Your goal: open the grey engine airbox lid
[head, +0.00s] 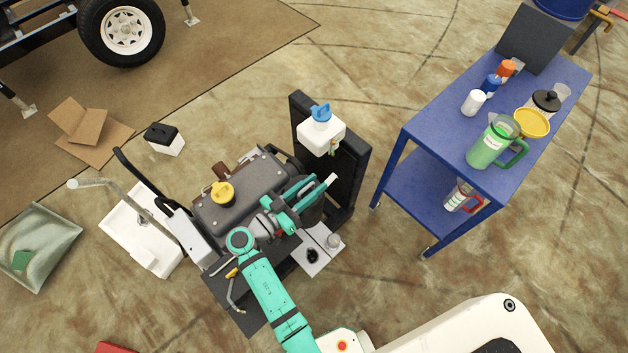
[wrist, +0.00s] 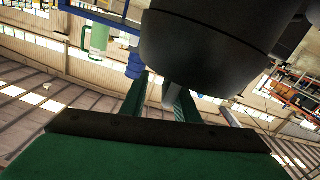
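The engine (head: 245,195) stands on a dark base in the middle of the head view, with a yellow cap on its grey top. A dark rounded housing (head: 313,212), which looks like the airbox, sits at its right end, partly hidden by my gripper (head: 312,190). In the wrist view the dark housing (wrist: 210,45) fills the upper middle, close beyond my fingers. My gripper (wrist: 160,98) has its fingers apart. A narrow grey piece (wrist: 168,94) shows between them, nearer the right finger; contact is unclear. I cannot make out a separate lid or its edge.
A black upright panel (head: 345,180) carrying a white reservoir (head: 321,135) with a blue cap stands just behind the gripper. A blue cart (head: 425,140) with jugs and bottles is at the right. A white tray (head: 120,225) lies left of the engine. Floor is clear between panel and cart.

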